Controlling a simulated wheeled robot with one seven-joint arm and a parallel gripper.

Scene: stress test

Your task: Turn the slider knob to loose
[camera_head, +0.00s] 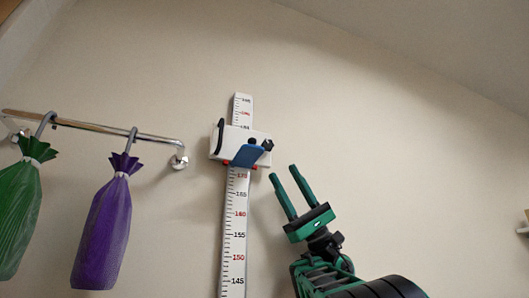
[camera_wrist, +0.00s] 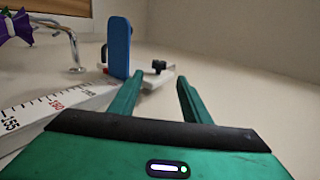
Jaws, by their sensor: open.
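A white slider (camera_head: 230,143) with a blue flap (camera_head: 248,155) sits on a vertical white measuring scale (camera_head: 235,220) on the wall, just above the 170 mark. A small black knob (camera_head: 267,145) is at the slider's right side. In the wrist view, the black knob (camera_wrist: 159,66) stands on the white slider (camera_wrist: 154,77), with the blue flap (camera_wrist: 118,47) to its left. My green gripper (camera_head: 283,183) is open and empty, below and right of the slider, apart from it. In the wrist view, my gripper's fingers (camera_wrist: 157,88) point toward the knob, which appears between them, farther off.
A metal rail (camera_head: 95,128) on the left wall holds a green bag (camera_head: 20,215) and a purple bag (camera_head: 103,230) on hooks. A small light object (camera_head: 523,228) shows at the right edge.

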